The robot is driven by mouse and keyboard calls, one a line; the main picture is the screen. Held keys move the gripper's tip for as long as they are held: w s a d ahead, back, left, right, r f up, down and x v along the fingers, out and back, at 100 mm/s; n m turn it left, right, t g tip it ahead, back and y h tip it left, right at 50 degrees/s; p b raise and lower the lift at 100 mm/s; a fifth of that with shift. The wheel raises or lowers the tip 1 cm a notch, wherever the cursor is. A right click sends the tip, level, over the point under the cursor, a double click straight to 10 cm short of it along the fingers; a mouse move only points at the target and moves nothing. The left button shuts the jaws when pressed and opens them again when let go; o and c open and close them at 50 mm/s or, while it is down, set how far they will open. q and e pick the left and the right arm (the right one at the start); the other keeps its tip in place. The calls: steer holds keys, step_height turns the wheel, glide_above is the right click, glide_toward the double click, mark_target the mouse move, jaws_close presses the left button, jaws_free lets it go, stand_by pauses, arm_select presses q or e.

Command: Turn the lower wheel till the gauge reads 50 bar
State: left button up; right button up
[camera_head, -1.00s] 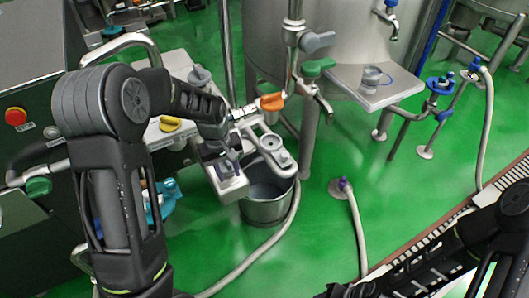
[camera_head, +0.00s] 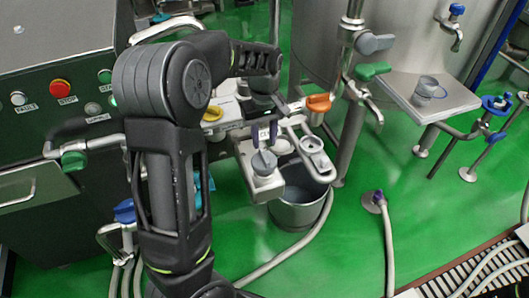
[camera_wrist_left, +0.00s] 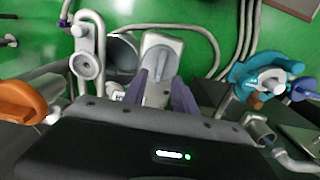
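My left gripper (camera_head: 264,132) is behind the grey knob in the head view. In the left wrist view its two fingers (camera_wrist_left: 160,92) are apart, with a pale part showing between them. The grey knob (camera_head: 264,162) sits on a grey metal block (camera_head: 264,185). The block also shows beyond the fingertips in the left wrist view (camera_wrist_left: 161,50). I cannot tell whether the fingers touch anything. I cannot make out which part is the lower wheel. No gauge reading is legible. A round-faced fitting (camera_head: 312,144) stands to the right of the knob. My right gripper is out of view.
A steel bucket (camera_head: 299,208) stands beneath the fittings. An orange handle (camera_head: 318,102) and a green handle (camera_head: 373,69) are to the right. A control panel with a red stop button (camera_head: 61,87) is at left. A teal fitting (camera_wrist_left: 245,75) shows right of the fingers. Hoses cross the green floor.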

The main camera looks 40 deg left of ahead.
mark_target(264, 155)
arm_select(q)
step_height(264, 155, down, 6)
steer(key=shift+f, duration=0.25)
jaws_close()
stand_by(0.4)
